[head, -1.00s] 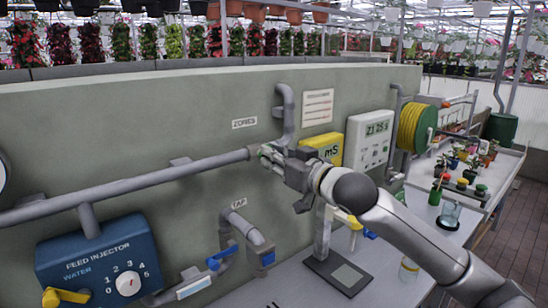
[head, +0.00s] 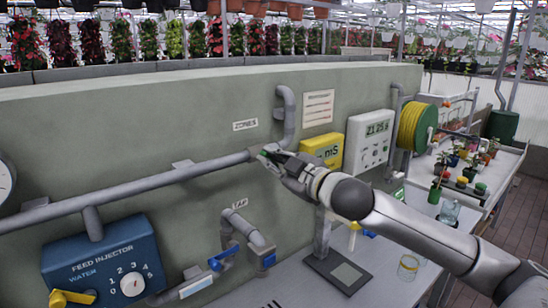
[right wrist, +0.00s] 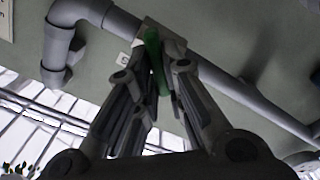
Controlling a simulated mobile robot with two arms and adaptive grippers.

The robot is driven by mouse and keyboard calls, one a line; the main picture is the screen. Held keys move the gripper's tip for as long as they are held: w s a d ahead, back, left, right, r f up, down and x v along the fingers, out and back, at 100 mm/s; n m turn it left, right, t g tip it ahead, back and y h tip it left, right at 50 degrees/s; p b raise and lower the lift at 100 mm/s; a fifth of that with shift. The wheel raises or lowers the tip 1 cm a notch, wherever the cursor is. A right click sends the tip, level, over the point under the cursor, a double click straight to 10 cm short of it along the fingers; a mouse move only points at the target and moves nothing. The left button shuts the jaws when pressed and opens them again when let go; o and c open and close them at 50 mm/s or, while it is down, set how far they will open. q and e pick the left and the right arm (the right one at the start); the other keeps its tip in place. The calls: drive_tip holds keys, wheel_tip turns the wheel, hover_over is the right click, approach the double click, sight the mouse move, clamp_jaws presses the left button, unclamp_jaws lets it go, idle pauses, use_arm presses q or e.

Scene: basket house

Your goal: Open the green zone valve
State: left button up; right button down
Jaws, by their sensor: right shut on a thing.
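The green zone valve handle (head: 264,154) sits at the right end of the long grey pipe, below the ZONES label. In the right wrist view the green handle (right wrist: 153,46) stands between my fingertips. My right gripper (head: 268,157) is shut on this handle, and its fingers hide part of it in the head view. The fingers also show in the right wrist view (right wrist: 155,75), close on both sides of the green handle. The handle's exact angle to the pipe is hard to tell. My left gripper is not in view.
The grey pipe (head: 140,187) runs along the green wall. A yellow mS meter (head: 322,150) and a white panel (head: 369,140) are right of the valve. The blue feed injector (head: 100,268) is at lower left, with the blue-handled tap (head: 224,257) beside it.

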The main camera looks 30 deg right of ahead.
drive_tip(key=n+p, duration=0.1)
drive_tip(key=n, duration=0.4)
drive_tip(key=shift+n, duration=0.3)
drive_tip(key=shift+n+p, duration=0.75)
drive_tip(key=shift+n, duration=1.35)
drive_tip(key=c, duration=1.5)
unclamp_jaws()
drive_tip(key=shift+c, duration=0.2)
drive_tip(key=shift+w+f, duration=0.1)
drive_tip(key=shift+f, duration=0.1)
